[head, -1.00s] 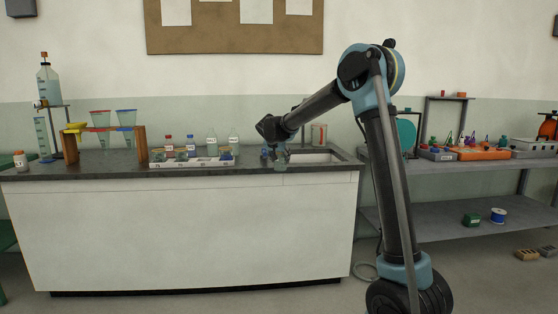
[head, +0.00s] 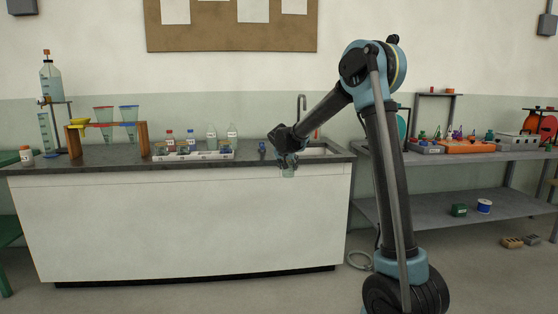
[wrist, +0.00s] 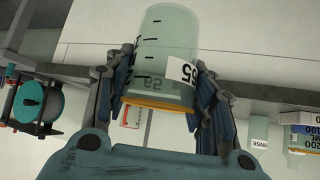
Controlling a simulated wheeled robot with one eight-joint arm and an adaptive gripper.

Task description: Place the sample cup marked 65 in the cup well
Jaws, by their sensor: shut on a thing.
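My gripper (head: 287,160) is shut on a clear, greenish sample cup (head: 288,171), which hangs just in front of the counter's front edge near the sink. In the wrist view, my gripper's fingers (wrist: 163,82) press on both sides of the cup (wrist: 165,45). A white label on it reads 65, and it has dark graduation marks and an orange band at the end near my palm. I cannot make out the cup well for certain; a white rack tray (head: 190,156) on the counter holds small vessels, and its openings are too small to read.
A small blue object (head: 262,149) stands left of the sink (head: 318,151). A tap (head: 302,107) rises behind it. A grey shelf (head: 480,156) stands at right.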

